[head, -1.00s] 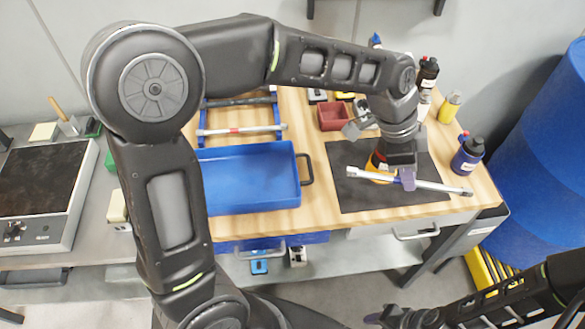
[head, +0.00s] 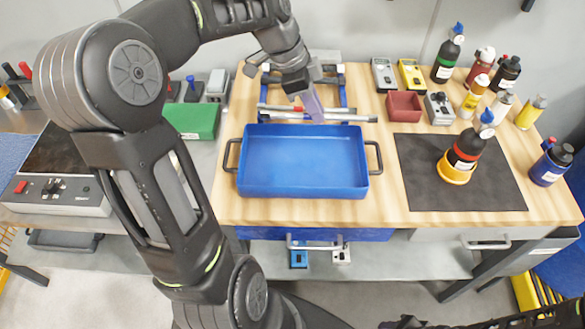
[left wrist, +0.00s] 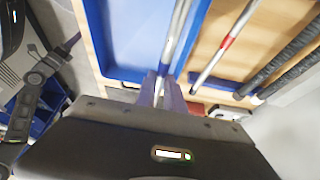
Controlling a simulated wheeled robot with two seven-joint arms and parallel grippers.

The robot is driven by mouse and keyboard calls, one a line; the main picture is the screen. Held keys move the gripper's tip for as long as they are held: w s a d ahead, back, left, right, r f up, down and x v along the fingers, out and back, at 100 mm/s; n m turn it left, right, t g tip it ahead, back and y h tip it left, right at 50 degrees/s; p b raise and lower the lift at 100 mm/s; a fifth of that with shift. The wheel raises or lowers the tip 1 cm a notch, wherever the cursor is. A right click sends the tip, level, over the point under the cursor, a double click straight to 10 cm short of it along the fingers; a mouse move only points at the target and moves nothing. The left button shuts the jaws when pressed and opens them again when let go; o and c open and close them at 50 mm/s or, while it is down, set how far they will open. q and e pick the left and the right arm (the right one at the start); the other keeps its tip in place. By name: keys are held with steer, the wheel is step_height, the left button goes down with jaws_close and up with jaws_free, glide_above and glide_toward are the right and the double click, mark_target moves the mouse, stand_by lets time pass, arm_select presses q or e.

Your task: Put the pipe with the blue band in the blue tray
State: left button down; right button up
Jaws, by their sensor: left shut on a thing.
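My left gripper (head: 314,108) is shut on the pipe with the blue band (head: 350,117), held level just behind the blue tray.
Behind the tray a blue rack (head: 351,95) holds a red-banded pipe (left wrist: 228,43) and dark pipes (left wrist: 285,62). To the right a bottle stands in a yellow ring (head: 455,174) on a dark mat (head: 415,185). Several bottles and a red bin (head: 404,107) stand behind.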

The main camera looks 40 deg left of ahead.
mark_target(300, 114)
arm_select(q)
steer(key=a, duration=0.1)
steer(key=s+a, duration=0.1)
steer(key=a, duration=0.1)
steer(key=shift+s+a+f, duration=0.1)
steer(key=shift+s, duration=0.05)
steer(key=shift+f, duration=3.2)
steer(key=shift+f, duration=0.1)
steer(key=shift+f+p, duration=0.3)
steer(key=shift+f, duration=1.45)
